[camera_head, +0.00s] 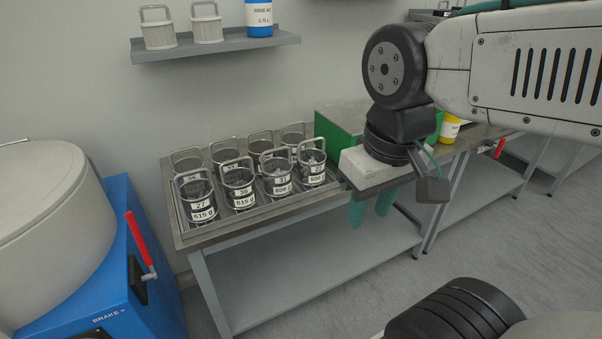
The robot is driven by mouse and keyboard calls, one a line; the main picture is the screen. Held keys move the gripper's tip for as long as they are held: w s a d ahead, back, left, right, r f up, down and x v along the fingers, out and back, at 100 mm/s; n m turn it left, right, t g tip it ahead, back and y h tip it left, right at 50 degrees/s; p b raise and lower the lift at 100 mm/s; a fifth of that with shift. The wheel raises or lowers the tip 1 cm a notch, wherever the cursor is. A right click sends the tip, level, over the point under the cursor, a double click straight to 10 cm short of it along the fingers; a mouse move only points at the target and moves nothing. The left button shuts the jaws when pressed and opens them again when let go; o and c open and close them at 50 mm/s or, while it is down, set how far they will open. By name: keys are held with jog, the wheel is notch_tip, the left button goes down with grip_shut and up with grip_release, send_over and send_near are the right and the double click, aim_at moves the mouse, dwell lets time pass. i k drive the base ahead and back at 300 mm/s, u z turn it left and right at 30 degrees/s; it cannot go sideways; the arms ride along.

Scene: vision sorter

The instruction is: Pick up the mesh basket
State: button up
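Several mesh baskets with wire handles stand in two rows in a metal tray (300,204) on the table. In the front row are basket 27 (199,203) at the left, basket 36 (239,187), basket 31 (277,179) and, at the right end, a basket labelled 608 (312,168). The back row is partly hidden behind them. Two light baskets (158,31) (207,26) stand on the wall shelf. My gripper (371,212) hangs right of the tray, past the table's front edge, fingers pointing down. Its two teal fingers look slightly apart, with nothing seen between them.
A blue machine (95,285) with a red lever (141,245) and large pale drum (50,215) stands at the left. A blue container (259,18) is on the wall shelf (225,44). A green box (340,127) is behind my gripper. The lower shelf (290,270) is bare.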

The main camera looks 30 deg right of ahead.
aim_at(239, 183)
jog(key=z, duration=3.65)
jog(key=k, duration=1.9)
jog(key=u, duration=1.9)
